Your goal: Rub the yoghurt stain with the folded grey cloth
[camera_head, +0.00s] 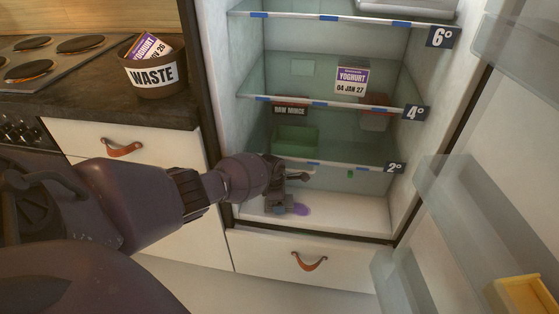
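The yoghurt stain is a small purple patch (301,210) on the pale floor of the open fridge, below the lowest glass shelf. My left arm comes in from the left and reaches into the fridge. My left gripper (287,190) is low in the fridge, just left of and above the stain. A small grey shape (276,204) at its lower side, beside the stain, may be the folded grey cloth. It is too small and dark to tell it from the fingers, or whether the fingers are closed on it. My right gripper is not in view.
Glass shelves hold a yoghurt pot (351,81), raw mince (290,108) and a green container (295,139). The lowest shelf edge (340,167) passes close above my gripper. The open door with clear racks (455,200) is at right. A waste tub (155,78) stands on the worktop.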

